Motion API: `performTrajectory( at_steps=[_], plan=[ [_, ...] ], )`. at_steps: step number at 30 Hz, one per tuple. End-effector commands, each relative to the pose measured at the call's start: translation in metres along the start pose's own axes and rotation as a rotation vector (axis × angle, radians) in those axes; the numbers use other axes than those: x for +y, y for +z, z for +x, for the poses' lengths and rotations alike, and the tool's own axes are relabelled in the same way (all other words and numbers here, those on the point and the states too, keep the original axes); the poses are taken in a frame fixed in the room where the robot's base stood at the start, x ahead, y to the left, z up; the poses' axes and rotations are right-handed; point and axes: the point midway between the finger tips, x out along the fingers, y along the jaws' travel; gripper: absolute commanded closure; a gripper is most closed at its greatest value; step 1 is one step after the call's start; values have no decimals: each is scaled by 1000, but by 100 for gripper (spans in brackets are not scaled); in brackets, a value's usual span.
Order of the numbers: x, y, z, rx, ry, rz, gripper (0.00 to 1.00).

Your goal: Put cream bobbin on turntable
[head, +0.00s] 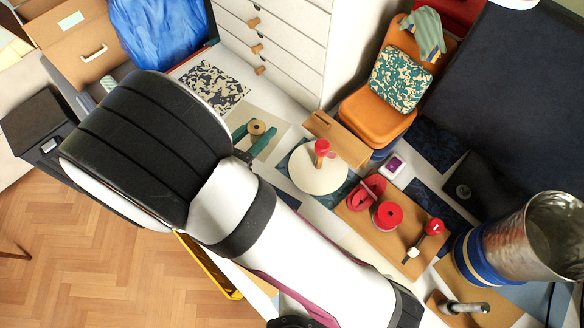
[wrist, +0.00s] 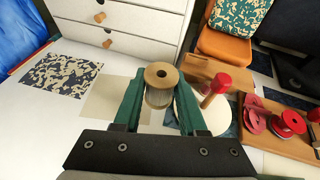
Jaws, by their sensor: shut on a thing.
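My gripper (head: 254,136) has green fingers, and it also shows in the wrist view (wrist: 160,96). It is shut on a bobbin with a tan top and a pale wound body, the cream bobbin (wrist: 160,75); its tan top also shows in the head view (head: 257,127). The bobbin is upright between the fingers, over a beige sheet; its height above the sheet is hard to tell. The turntable (head: 315,182), a round cream disc, is to the right of my gripper. A red-topped wooden post (head: 321,152) stands on it. In the wrist view the right finger partly hides the turntable (wrist: 227,113).
A wooden board (head: 366,222) with several red spools lies right of the turntable. A wooden block (head: 335,138) stands behind it. White drawers (head: 275,35) rise at the back. A metal bucket (head: 535,240) stands at the right. A patterned sheet (wrist: 60,77) lies left.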

Motion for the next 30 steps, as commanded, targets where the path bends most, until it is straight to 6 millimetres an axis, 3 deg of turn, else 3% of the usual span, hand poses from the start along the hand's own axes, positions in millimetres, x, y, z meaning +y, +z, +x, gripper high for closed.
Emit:
performTrajectory(
  at_steps=[3,6,10,21,30],
  plan=[
    [-41,31,-1,-2,-109,51,100],
    [-76,50,-3,3,-196,83,100],
    [-100,56,-5,8,-259,100,100],
    [-104,-43,35,9,-269,97,100],
    [-104,-85,52,9,-267,100,100]
  ],
)
